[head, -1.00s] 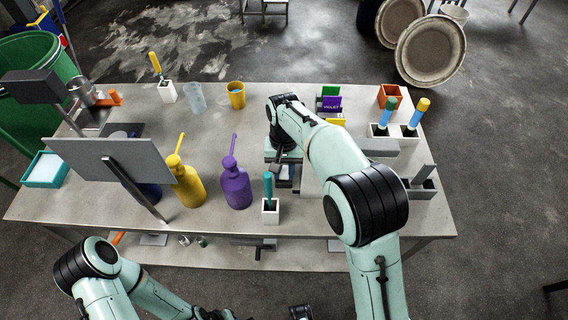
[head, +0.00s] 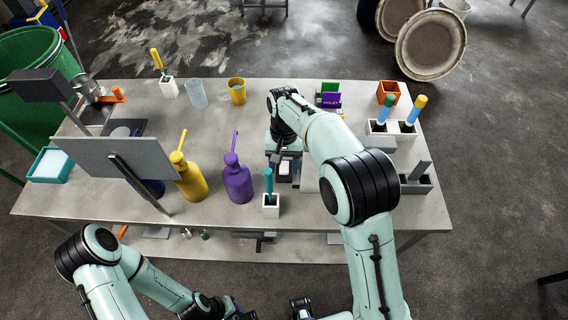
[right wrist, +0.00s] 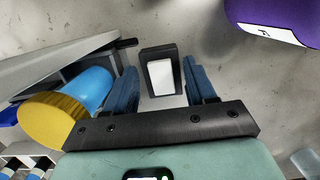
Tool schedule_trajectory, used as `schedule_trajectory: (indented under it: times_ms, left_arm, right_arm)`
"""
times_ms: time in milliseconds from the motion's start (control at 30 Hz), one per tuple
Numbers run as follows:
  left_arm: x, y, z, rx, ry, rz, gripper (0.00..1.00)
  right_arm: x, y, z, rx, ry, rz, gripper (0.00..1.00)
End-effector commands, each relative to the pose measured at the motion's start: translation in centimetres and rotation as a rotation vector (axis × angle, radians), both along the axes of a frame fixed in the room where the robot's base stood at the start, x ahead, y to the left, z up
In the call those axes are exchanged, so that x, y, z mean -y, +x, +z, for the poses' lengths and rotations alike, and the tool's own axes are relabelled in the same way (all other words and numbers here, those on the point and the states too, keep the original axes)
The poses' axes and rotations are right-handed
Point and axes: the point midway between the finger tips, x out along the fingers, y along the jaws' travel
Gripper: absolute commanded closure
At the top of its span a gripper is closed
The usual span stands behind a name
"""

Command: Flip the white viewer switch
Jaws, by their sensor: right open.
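The white viewer switch (right wrist: 160,77) is a pale rectangular rocker in a dark housing. In the right wrist view it lies between and just beyond my fingertips. In the head view the switch (head: 285,169) shows just in front of my right wrist, near the table's middle. My right gripper (right wrist: 163,84) is open, with one blue finger on each side of the switch and nothing held. I cannot tell whether a finger touches the housing. My left gripper (head: 236,314) is partly cut off at the bottom edge of the head view, and its fingers are not clear.
A purple bottle (head: 237,182) and a teal-handled tool in a white holder (head: 271,206) stand left of the switch. A yellow bottle (head: 190,182) is farther left. Blue-handled tools in holders (head: 408,127) and a grey holder (head: 415,184) stand right of my right arm.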

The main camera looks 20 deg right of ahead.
Motion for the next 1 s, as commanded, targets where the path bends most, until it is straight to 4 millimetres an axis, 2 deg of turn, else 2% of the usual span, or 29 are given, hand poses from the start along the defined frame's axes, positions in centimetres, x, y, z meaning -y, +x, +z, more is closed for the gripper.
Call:
schedule_trajectory:
  times_ms: [167, 400, 600, 767, 1000]
  left_arm:
    - [0.0, 0.4, 0.7, 0.004, 0.0, 0.0, 0.64]
    - [0.0, 1.3, 2.2, 0.016, 0.0, 0.0, 0.64]
    - [0.0, 2.1, 3.4, 0.025, 0.0, 0.0, 0.64]
    - [0.0, 2.4, 3.8, 0.028, 0.0, 0.0, 0.64]
    - [0.0, 2.4, 3.8, 0.027, 0.0, 0.0, 0.64]
  right_arm:
    - [0.1, 0.5, 2.8, 0.005, 0.002, 0.0, 0.45]
    - [0.4, 1.4, 8.4, 0.007, 0.001, 0.0, 0.45]
    - [0.6, 1.9, 11.7, 0.004, 0.001, -0.001, 0.45]
    - [0.6, 2.1, 12.9, 0.002, 0.0, 0.0, 0.45]
    - [0.6, 2.0, 13.0, 0.0, 0.0, 0.0, 0.45]
